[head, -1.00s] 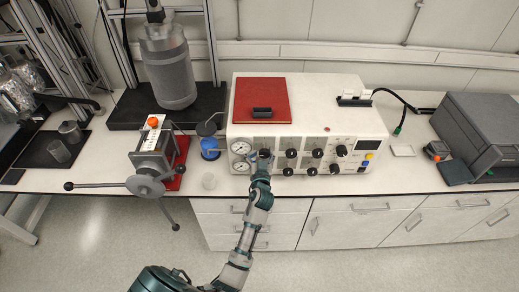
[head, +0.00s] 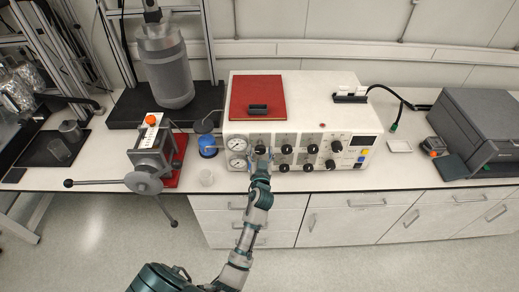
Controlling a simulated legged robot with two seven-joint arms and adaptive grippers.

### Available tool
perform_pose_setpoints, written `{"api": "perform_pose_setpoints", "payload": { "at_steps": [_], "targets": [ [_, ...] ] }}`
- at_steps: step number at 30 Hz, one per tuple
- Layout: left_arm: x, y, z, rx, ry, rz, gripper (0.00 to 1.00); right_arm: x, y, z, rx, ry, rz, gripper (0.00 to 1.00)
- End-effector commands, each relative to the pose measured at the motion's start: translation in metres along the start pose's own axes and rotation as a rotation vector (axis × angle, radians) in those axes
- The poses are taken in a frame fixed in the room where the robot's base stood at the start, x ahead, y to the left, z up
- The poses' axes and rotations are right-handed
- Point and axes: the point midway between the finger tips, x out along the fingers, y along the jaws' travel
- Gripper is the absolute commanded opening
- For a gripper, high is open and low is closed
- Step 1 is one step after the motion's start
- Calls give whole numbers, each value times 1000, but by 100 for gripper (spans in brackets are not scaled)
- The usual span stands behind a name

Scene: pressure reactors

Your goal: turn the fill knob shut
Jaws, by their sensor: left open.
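The white control box (head: 350,117) stands on the bench with black knobs and two round gauges on its front panel. My left gripper (head: 260,155) is at the left part of the panel, just right of the gauges (head: 237,145), in front of a black knob (head: 260,149) that it partly covers. Its jaws are open; I cannot tell whether they touch the knob. Other black knobs (head: 287,149) sit to the right in two rows. The labels are too small to read, so I cannot tell which is the fill knob. My right gripper is not in view.
A red book-like pad (head: 257,96) lies on the box. A grey printer-like device (head: 480,125) is at right. Bench front is clear right of centre.

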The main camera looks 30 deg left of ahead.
Motion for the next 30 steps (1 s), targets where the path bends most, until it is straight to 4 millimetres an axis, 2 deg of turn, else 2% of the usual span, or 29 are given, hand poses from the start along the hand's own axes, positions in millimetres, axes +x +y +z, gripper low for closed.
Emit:
{"api": "perform_pose_setpoints", "payload": {
  "at_steps": [9,15,21,30],
  "targets": [
    [-65,-2,5,-6,-8,3,70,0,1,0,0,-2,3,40],
    [-94,-3,6,-5,-8,3,70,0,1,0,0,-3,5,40],
    [-103,-3,5,-4,-6,3,70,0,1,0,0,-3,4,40],
    [-100,-2,5,-4,-5,4,70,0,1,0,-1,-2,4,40]
  ]
}}
